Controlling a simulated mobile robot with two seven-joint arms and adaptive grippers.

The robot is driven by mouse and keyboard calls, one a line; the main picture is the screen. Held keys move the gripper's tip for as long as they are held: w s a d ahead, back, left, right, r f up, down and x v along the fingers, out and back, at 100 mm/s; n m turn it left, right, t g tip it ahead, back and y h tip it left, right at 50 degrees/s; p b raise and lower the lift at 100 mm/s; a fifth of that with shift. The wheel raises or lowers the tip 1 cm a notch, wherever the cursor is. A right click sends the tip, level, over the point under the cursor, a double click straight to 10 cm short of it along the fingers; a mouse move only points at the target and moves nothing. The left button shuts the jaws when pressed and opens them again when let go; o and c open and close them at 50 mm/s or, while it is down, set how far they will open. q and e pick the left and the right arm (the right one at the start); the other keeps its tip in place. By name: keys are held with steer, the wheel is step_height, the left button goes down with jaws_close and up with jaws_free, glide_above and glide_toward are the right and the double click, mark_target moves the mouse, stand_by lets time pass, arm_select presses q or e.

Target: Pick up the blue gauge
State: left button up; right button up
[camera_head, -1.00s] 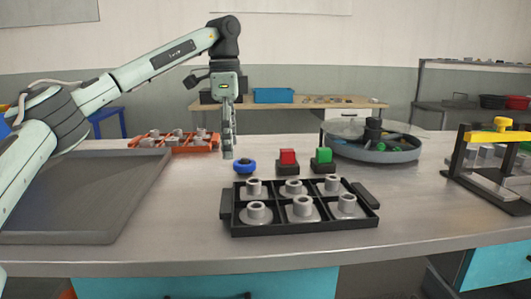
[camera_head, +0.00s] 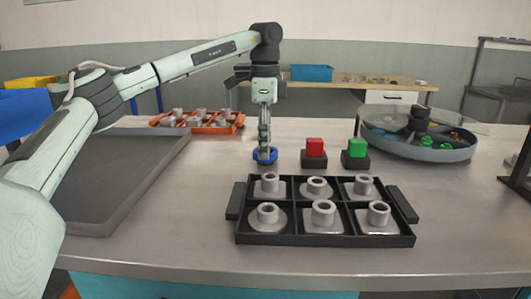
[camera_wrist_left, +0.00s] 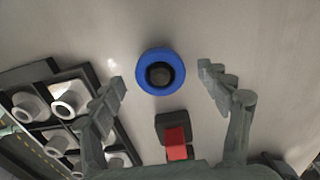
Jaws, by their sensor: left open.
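The blue gauge (camera_head: 265,155) is a round blue ring with a dark centre, lying on the metal table. In the left wrist view the blue gauge (camera_wrist_left: 160,72) lies ahead of and between the two spread fingers, with a gap on both sides. My left gripper (camera_head: 264,146) points down right over the gauge in the head view. In the left wrist view my left gripper (camera_wrist_left: 162,85) is open and empty. Whether the fingertips reach down to the gauge's height I cannot tell. My right gripper is not in view.
A red button block (camera_head: 314,152) and a green button block (camera_head: 356,153) stand right of the gauge. A black tray (camera_head: 245,238) with several grey parts is in front. An orange tray (camera_head: 237,124) is behind; a grey tray (camera_head: 100,215) lies left; a round bowl (camera_head: 440,153) stands right.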

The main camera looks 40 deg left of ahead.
arm_select(q)
steer(key=shift+f, duration=0.45)
steer(key=shift+c, duration=0.2)
steer(key=c, duration=1.4)
steer(key=shift+c, duration=0.2)
steer(key=shift+r, duration=0.1)
